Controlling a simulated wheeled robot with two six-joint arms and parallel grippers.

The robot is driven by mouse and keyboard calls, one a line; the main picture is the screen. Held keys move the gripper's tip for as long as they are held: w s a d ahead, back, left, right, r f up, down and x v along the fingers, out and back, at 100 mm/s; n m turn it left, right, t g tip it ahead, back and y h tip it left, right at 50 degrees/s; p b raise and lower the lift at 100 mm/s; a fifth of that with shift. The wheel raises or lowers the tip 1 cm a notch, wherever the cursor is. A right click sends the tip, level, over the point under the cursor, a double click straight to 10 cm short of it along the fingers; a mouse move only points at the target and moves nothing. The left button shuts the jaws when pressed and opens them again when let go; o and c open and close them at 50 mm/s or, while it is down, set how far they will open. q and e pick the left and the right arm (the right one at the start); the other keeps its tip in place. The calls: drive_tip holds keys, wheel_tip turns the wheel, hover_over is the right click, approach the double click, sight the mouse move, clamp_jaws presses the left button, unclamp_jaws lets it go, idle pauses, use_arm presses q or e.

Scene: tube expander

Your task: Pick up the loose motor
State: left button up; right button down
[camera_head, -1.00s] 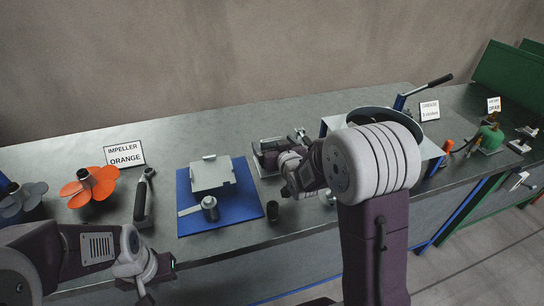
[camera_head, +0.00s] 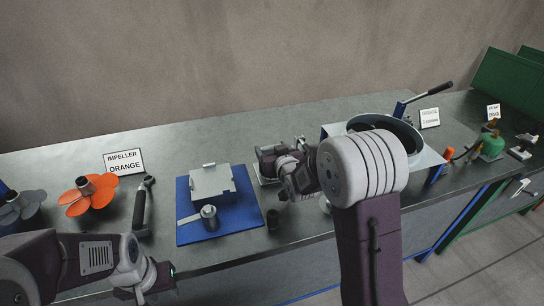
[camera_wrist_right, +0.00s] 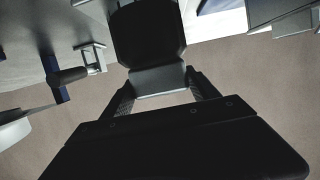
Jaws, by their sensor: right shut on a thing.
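My right gripper (camera_wrist_right: 160,95) is shut on a dark block with a grey end piece (camera_wrist_right: 156,80), seen large in the right wrist view. The block looks like a motor, but it is dark and its details are hidden. In the head view my right gripper (camera_head: 284,193) is over the bench just right of the blue mat, and my arm hides most of what it holds. My left gripper (camera_head: 146,290) hangs at the bottom left, in front of the bench edge and apart from the objects. Its finger opening is unclear.
The blue mat (camera_head: 243,218) bears a grey plate (camera_head: 211,183) and a grey cylinder (camera_head: 209,217). A small black cylinder (camera_head: 272,218) stands beside it. An orange impeller (camera_head: 90,195), a black-handled tool (camera_head: 141,208) and a round-topped machine (camera_head: 412,130) are on the bench (camera_head: 180,150).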

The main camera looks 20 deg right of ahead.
wheel_tip(320, 180, up, 10)
drive_tip(key=shift+r+p, duration=0.1)
drive_tip(key=shift+p, duration=0.8)
